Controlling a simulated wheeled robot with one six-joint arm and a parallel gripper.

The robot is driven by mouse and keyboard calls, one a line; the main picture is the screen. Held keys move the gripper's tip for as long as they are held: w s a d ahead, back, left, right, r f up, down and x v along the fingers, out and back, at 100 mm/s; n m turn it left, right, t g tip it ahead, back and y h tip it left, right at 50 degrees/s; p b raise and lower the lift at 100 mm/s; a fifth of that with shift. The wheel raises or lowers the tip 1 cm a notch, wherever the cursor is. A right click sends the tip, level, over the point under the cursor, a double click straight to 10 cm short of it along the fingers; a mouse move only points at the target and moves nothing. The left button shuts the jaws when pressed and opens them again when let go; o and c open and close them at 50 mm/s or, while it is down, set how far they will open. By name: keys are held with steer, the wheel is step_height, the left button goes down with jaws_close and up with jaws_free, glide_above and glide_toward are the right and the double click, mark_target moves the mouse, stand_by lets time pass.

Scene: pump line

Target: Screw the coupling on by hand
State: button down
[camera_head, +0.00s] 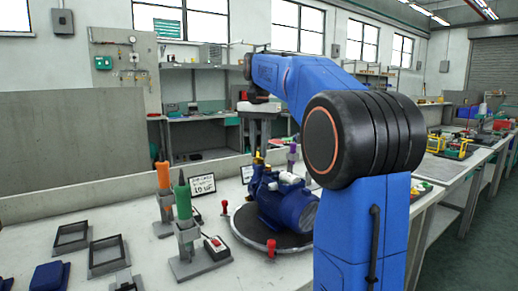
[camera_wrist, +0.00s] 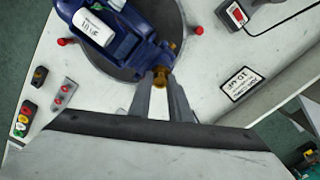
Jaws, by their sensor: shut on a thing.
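A blue pump (camera_head: 287,207) with a white label sits on a dark round turntable (camera_head: 243,226) on the bench. It shows at the top of the wrist view (camera_wrist: 112,35). A brass coupling (camera_wrist: 160,82) is at the pump's port end, between the fingertips of my gripper (camera_wrist: 161,76). My gripper is shut on it. Another brass part (camera_wrist: 173,46) shows on the pump beside it. In the head view brass (camera_head: 258,158) shows at the pump's top left; the fingertips are not clear there. I cannot tell how far the coupling sits on the thread.
Orange (camera_head: 163,175) and green (camera_head: 183,198) tools stand in grey holders left of the turntable. A red-button box (camera_head: 215,248) lies near them. Red pegs (camera_head: 271,247) stand around the turntable. A sign card (camera_wrist: 242,83) stands nearby. Empty trays (camera_head: 107,255) lie at the left.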

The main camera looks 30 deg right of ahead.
steer(key=shift+m, duration=1.6)
steer(key=shift+m, duration=1.7)
steer(key=shift+m, duration=1.7)
steer(key=shift+m, duration=1.8)
